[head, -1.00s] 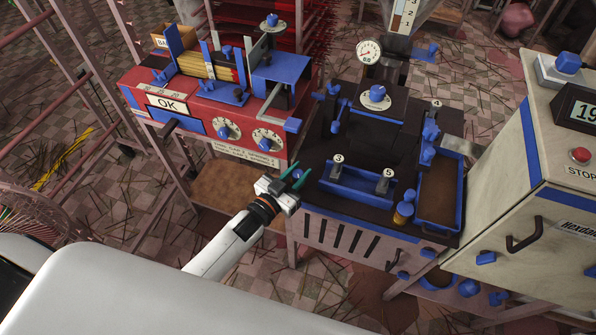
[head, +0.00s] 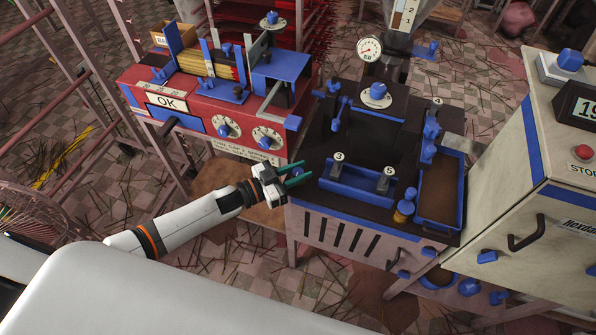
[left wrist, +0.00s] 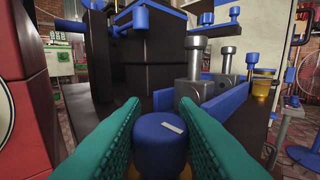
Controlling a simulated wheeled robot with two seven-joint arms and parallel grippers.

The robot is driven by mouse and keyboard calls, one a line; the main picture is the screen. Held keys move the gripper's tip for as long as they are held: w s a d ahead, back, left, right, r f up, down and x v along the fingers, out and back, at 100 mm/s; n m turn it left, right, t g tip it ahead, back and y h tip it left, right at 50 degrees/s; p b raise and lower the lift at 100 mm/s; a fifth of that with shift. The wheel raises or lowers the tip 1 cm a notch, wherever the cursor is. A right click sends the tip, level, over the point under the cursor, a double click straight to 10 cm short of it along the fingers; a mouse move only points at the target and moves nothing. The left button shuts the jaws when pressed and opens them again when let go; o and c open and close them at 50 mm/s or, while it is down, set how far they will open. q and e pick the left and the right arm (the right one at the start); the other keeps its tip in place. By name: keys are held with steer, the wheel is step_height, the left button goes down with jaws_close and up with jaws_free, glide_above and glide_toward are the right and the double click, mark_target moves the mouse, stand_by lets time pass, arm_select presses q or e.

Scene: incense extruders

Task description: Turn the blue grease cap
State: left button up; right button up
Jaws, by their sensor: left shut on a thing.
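The blue grease cap (left wrist: 162,138), with a white mark on top, sits between the green fingers of my left gripper (left wrist: 160,135) in the left wrist view. A bit of yellow shows beneath it. In the head view my left gripper (head: 297,177) is at the near left corner of the dark-topped machine (head: 322,140), its fingers pointing right. It is shut on the cap, which is mostly hidden by the fingers there. A second blue cap on a yellow cup (head: 404,210) stands at the machine's front right. My right gripper is not in view.
A blue trough (head: 350,188) with posts marked 3 and 5 lies right of the gripper. A red machine (head: 185,110) with dials and an OK sign stands to the left. A pale cabinet (head: 520,190) with a red stop button stands at the right.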

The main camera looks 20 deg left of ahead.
arm_select(q)
steer(key=o, duration=1)
steer(key=v, duration=1.2)
steer(key=shift+b, duration=0.4)
